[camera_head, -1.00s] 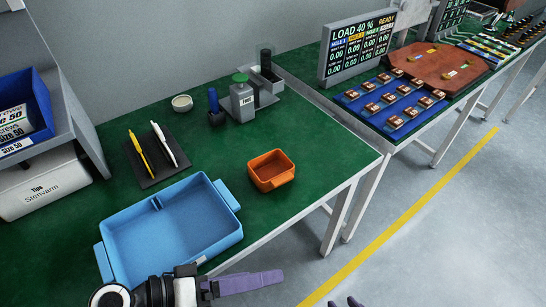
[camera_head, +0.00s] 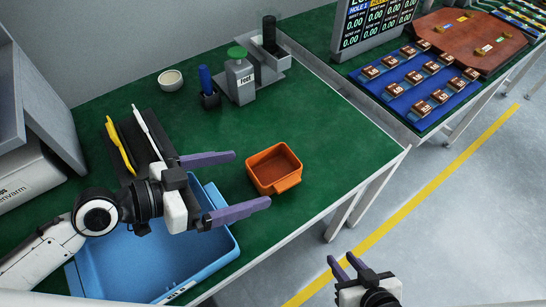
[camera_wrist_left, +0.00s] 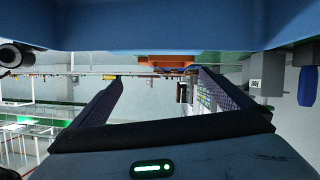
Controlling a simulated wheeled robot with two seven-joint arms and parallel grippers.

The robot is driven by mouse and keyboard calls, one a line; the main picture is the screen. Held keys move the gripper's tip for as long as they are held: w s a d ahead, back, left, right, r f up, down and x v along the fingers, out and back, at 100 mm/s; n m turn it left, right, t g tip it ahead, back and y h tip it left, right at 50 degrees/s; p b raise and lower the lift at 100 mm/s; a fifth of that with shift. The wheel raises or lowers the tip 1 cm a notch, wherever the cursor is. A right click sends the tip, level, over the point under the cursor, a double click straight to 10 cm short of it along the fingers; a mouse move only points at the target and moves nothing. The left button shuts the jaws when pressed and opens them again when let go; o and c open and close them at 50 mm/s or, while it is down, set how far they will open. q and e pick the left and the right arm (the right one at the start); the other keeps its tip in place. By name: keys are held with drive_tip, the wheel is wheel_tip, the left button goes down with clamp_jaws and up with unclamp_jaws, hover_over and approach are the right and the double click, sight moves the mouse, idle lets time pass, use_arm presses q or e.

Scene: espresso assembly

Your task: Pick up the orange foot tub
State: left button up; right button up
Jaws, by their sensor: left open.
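The orange foot tub (camera_head: 270,165) is a small open box on the green table, near its front right edge, with a tab handle on its near right side. My left gripper (camera_head: 252,184) is open and empty, its purple fingers spread and pointing right toward the tub, just left of it and apart from it. In the left wrist view the tub (camera_wrist_left: 165,61) shows beyond the two fingers. My right gripper (camera_head: 345,264) is at the bottom right, off the table, with its two purple fingers apart and nothing between them.
A blue tray (camera_head: 120,262) lies under my left arm. Behind it are yellow and white pens on a dark mat.

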sight(256, 179)
use_arm(q)
drive_tip(key=shift+w+f+m, duration=0.1)
drive_tip(key=shift+f+m, duration=0.05)
drive_tip(key=shift+m, duration=0.35)
drive_tip(key=shift+w+d+f+t, duration=0.1)
drive_tip(key=shift+w+f+t, duration=0.1)
drive_tip(key=shift+w+t, duration=0.1)
drive_tip(key=p+x, duration=0.1)
drive_tip(key=x, duration=0.3)
drive_tip(key=shift+f, duration=0.1)
drive_tip(key=shift+y, duration=0.3)
drive_tip(key=shift+p+x, duration=0.45)
drive_tip(key=shift+x, duration=2.4)
drive_tip(key=c, duration=1)
use_arm(e)
drive_tip(key=shift+w+a+r, duration=0.1)
drive_tip(key=shift+w+r, duration=0.05)
drive_tip(key=shift+r, duration=0.4)
drive_tip(key=shift+w+r, duration=0.1)
drive_tip(key=shift+r, duration=0.45)
